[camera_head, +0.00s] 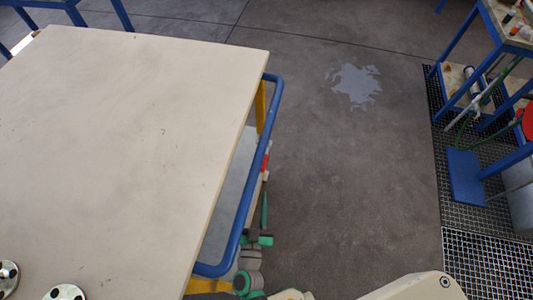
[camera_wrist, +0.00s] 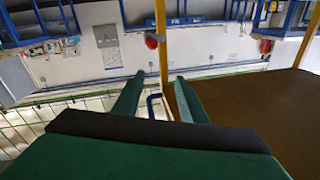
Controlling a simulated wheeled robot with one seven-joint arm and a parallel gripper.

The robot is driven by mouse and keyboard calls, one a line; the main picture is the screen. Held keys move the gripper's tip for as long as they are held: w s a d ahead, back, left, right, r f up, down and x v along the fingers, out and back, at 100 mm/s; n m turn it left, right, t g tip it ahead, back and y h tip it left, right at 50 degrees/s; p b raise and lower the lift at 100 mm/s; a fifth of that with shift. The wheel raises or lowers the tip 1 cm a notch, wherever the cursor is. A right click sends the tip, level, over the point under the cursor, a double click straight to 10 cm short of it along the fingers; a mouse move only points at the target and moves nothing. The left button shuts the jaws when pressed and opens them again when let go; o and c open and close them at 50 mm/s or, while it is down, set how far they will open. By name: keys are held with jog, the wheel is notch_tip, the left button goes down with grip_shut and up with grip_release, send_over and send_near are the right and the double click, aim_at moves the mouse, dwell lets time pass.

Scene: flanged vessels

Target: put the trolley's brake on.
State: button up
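The trolley has a pale cream top (camera_head: 130,120), filling the left of the head view. A blue push handle (camera_head: 243,190) runs along its right side, with a yellow post (camera_head: 261,105) beneath. No brake pedal can be made out. My gripper (camera_wrist: 155,82) shows in the wrist view with its two green fingers apart and nothing held. A yellow post (camera_wrist: 161,40) and a small blue bar (camera_wrist: 152,104) appear between and beyond the fingers.
Metal flanges (camera_head: 66,292) lie on the trolley top's near left corner. A pale puddle (camera_head: 354,86) is on the open grey floor right of the trolley. A dark grating (camera_head: 480,262) and a blue-framed bench (camera_head: 455,98) stand at the right. A brown surface (camera_wrist: 262,98) fills the wrist view's right.

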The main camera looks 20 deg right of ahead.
aim_at(266, 154)
jog(key=w+d+f+m+h, duration=0.1)
jog(key=w+d, duration=0.2)
jog(key=w, duration=0.2)
jog(key=w+d+f+g+h, duration=0.1)
jog(key=w+d, duration=0.2)
jog(key=w, duration=0.3)
jog(key=w+d+f+m+g, duration=0.1)
jog(key=w+d, duration=0.3)
jog(key=w, duration=0.2)
jog(key=shift+w+d+f+m+h, duration=0.1)
jog(key=shift+w+f+m+h, duration=0.05)
jog(key=shift+f+m+h, duration=0.2)
jog(key=shift+f, duration=0.1)
grip_shut()
